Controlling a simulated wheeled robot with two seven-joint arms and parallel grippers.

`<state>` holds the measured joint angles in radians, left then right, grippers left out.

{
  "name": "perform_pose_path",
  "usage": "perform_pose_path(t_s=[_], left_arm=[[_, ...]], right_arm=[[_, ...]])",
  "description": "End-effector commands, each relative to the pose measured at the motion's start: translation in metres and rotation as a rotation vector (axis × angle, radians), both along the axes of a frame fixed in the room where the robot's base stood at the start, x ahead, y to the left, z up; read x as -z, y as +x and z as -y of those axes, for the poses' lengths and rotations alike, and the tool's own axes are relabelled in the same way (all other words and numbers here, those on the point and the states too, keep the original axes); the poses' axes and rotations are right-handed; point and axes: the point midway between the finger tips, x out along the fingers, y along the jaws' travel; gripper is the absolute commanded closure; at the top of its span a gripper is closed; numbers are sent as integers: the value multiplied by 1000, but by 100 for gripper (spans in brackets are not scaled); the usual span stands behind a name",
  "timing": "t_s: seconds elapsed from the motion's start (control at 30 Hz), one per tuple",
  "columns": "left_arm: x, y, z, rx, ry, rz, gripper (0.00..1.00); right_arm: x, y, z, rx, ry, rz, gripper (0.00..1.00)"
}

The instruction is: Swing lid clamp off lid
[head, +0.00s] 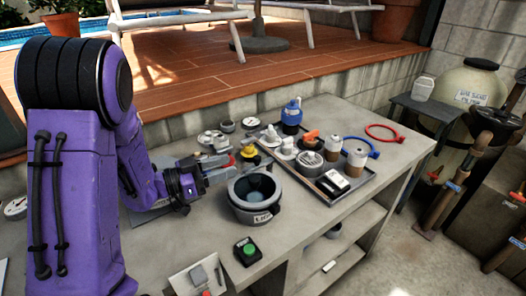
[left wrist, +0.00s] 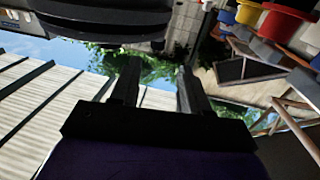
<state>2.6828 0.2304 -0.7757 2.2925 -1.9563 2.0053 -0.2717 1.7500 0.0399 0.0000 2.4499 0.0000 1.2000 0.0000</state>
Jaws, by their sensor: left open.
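A round grey vessel (head: 243,207) with a dark rim and a small white label stands on the bench, right of my left gripper. Its top centre looks blue-grey; I cannot clearly make out a separate lid or clamp. My left gripper (head: 224,174) reaches in from the left, close to the vessel's upper left rim. Its fingers (left wrist: 158,85) are apart with nothing between them in the left wrist view. A dark rounded body (left wrist: 100,25) fills the top left there. A red-tipped part (head: 231,160) shows just behind the gripper. My right gripper is not in view.
A tray (head: 328,199) with jars and small parts lies right of the vessel. A green button box (head: 248,251) sits in front. Bare bench top (head: 340,110) shows at the back right.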

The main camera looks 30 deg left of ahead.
Motion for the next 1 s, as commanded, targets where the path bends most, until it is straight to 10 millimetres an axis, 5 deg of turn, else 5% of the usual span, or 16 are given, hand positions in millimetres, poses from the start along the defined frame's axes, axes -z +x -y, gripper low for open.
perform_pose_path(t_s=[0.4,0.77,0.9,1.0], left_arm=[[-2,74,48,9,2,0,54],[0,82,52,5,-1,1,54],[0,82,52,4,-1,1,94],[0,82,52,4,-1,1,100]], right_arm=[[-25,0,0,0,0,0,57],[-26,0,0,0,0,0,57],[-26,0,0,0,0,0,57],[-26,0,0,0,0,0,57]])
